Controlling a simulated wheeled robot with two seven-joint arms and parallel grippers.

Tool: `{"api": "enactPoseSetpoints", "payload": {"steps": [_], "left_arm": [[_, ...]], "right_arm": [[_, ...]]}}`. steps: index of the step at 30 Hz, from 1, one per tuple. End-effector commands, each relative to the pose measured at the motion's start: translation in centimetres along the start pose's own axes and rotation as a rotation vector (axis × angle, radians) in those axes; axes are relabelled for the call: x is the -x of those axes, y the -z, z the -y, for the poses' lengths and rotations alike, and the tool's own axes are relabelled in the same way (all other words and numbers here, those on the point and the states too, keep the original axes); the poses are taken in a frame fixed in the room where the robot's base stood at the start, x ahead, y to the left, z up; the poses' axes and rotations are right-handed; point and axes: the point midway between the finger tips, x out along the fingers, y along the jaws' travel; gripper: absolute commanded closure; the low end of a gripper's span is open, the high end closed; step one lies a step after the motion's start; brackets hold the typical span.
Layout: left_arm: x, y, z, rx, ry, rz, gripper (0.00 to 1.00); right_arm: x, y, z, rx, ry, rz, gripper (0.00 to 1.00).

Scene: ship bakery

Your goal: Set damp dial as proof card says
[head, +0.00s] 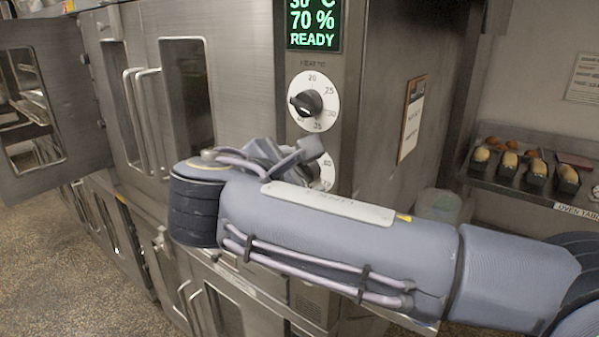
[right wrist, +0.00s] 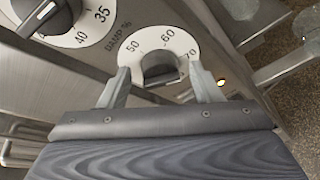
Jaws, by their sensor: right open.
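The damp dial (right wrist: 160,62) shows in the right wrist view, a black knob on a white scale with 50, 60 and 70 readable. Its pointer position is not clear. In the head view only part of the damp dial's white scale (head: 327,172) shows past my arm. My right gripper (right wrist: 163,80) is open, its two fingers on either side of the damp knob; I cannot tell whether they touch it. The proof card (head: 411,118) hangs on a clipboard on the cabinet's side, too small to read. The display (head: 313,24) reads 70 % and READY.
The heat dial (head: 311,101) sits above the damp dial, and also shows in the right wrist view (right wrist: 62,14). Steel cabinet doors with handles (head: 140,120) stand left, with one open door (head: 65,150). A shelf with loaf tins (head: 537,175) is at right.

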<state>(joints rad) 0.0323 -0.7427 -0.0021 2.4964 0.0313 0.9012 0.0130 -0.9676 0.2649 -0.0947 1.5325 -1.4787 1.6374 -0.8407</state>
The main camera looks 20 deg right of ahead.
Motion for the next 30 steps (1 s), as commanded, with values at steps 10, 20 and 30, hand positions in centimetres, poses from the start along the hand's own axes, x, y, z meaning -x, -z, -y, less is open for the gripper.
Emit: {"api": "enactPoseSetpoints", "payload": {"steps": [10,20,30], "left_arm": [[0.0,0.0,0.0,0.0,0.0,0.0,1.0],[-0.6,-0.3,0.3,0.0,0.0,0.0,1.0],[-3.0,-1.5,1.4,0.0,0.0,0.0,1.0]], "right_arm": [[0.0,0.0,0.0,0.0,-0.001,0.0,0.84],[0.0,0.1,0.1,-0.049,-0.018,-0.005,0.84],[-0.1,0.3,0.6,-0.277,-0.097,-0.022,0.84]]}}
